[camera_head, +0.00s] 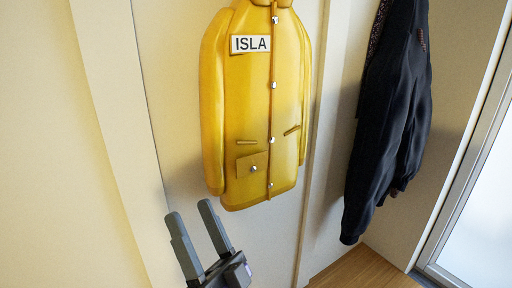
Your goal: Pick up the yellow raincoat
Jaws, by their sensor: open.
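The yellow raincoat (250,110) hangs upright against the pale wall panel, with a white "ISLA" label on its upper left. It has silver snaps down the front and a pocket flap at its lower left. Its top is cut off by the picture's upper edge, so I cannot see what it hangs from. My gripper (190,222) is open and empty, below and left of the raincoat's lower hem. Its two grey fingers point up, apart from the coat.
A dark jacket (390,110) hangs to the right of the raincoat, beyond a vertical panel strip (322,120). A framed glass door or window (480,200) stands at the far right. Wooden floor (365,270) shows at the bottom. The wall left of the raincoat is bare.

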